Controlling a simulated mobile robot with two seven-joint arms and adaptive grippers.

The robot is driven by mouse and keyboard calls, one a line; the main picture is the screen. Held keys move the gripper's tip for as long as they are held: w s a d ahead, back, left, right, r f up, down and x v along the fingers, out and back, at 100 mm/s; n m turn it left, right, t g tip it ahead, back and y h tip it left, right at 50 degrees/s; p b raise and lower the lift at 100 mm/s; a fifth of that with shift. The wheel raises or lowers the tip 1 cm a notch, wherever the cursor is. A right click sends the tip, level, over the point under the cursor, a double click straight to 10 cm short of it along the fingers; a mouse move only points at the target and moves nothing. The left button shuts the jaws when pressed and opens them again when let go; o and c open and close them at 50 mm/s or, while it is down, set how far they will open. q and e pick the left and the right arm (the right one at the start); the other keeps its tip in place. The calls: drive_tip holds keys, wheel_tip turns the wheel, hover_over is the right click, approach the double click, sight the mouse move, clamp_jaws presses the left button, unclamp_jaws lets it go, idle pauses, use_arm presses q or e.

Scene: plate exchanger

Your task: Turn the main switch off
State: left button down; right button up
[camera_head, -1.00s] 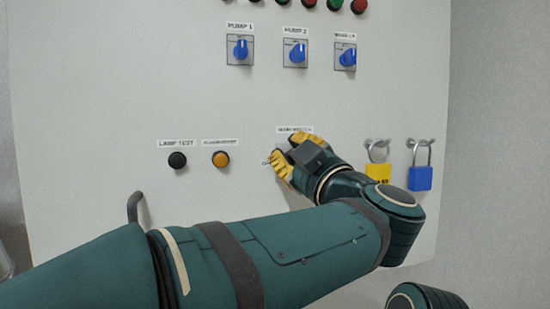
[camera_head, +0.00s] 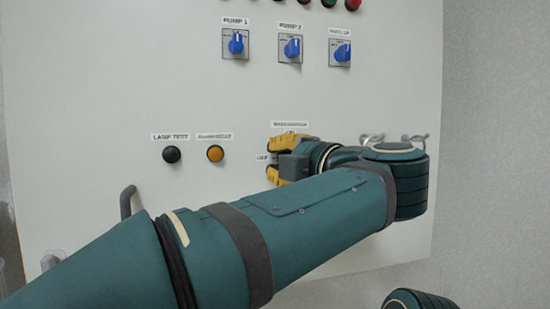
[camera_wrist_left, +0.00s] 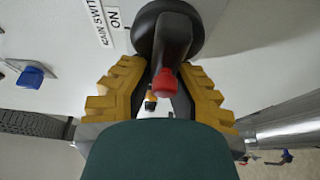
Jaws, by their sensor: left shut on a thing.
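The main switch (camera_wrist_left: 172,38) shows in the left wrist view as a round black base with a dark handle and a red tip. My left gripper (camera_wrist_left: 158,95) has yellow ribbed fingers on both sides of the handle and is shut on it. In the head view my left gripper (camera_head: 281,160) lies over the switch and hides it. The ON label (camera_head: 290,131) shows above the fingers and the OFF label (camera_head: 262,157) to their left. The exact angle of the handle against the labels is hard to tell. My right gripper is out of view.
The pale panel (camera_head: 90,100) carries blue selector knobs (camera_head: 292,47) above. A black button (camera_head: 172,154) and an amber button (camera_head: 215,153) sit left of the switch. Metal shackles (camera_head: 372,140) show at the right, partly behind my arm. A handle (camera_head: 127,200) stands at the panel's left.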

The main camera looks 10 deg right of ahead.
use_arm(q)
drive_tip(key=shift+n, duration=0.4)
drive_tip(key=c, duration=1.2)
unclamp_jaws()
drive_tip(key=o, duration=0.3)
drive_tip(key=shift+w+d, duration=0.1)
drive_tip(key=shift+w, duration=0.05)
drive_tip(key=shift+o, duration=0.2)
drive_tip(key=shift+w+d+f, duration=0.15)
drive_tip(key=shift+s, duration=0.25)
drive_tip(key=v, duration=1.1)
drive_tip(key=shift+s, duration=0.3)
drive_tip(key=shift+d, duration=0.1)
